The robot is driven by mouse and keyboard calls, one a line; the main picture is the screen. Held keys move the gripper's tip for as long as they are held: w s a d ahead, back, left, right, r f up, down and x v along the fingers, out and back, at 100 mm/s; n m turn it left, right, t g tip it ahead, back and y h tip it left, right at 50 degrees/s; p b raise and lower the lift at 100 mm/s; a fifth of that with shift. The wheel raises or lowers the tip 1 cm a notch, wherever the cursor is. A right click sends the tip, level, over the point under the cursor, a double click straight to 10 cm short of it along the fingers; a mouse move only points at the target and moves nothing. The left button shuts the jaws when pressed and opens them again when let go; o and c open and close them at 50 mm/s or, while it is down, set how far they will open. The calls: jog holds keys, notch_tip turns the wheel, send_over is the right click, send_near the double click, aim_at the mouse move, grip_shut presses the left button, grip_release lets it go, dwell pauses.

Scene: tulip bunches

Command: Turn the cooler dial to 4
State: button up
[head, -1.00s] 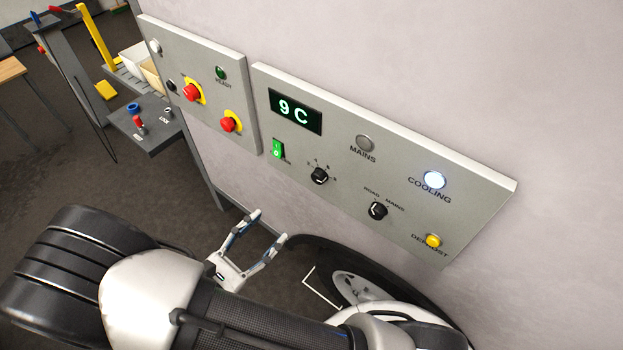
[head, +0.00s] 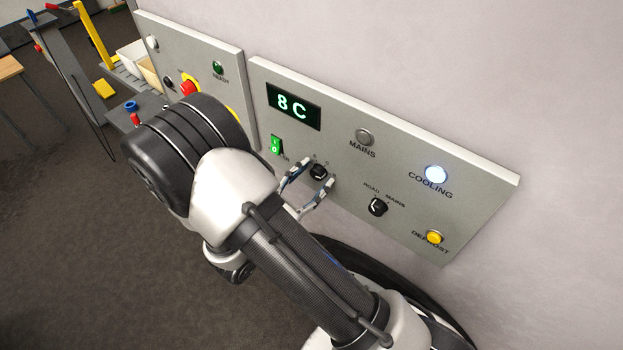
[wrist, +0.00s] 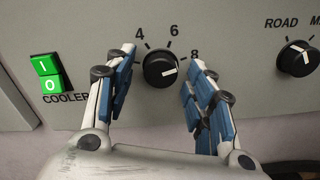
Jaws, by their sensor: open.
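The cooler dial (wrist: 163,69) is a round black knob with a white pointer mark, on a grey wall panel. In the wrist view the numbers 4, 6 and 8 show around it. The mark points to the right, toward the 8 side, not at 4. My gripper (wrist: 163,58) is open, one finger on each side of the dial, with gaps visible between fingers and knob. In the head view my gripper (head: 317,174) is at the dial (head: 318,171), and part of the scale is hidden by a finger.
A green rocker switch (wrist: 49,77) sits left of the dial. The road/mains knob (wrist: 298,58) is to the right. The display (head: 292,106) reads 8 C. The cooling lamp (head: 436,174) is lit and a yellow defrost button (head: 434,237) is below it.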

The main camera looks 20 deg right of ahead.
jog(key=shift+c, duration=0.6)
jog(key=c, duration=1)
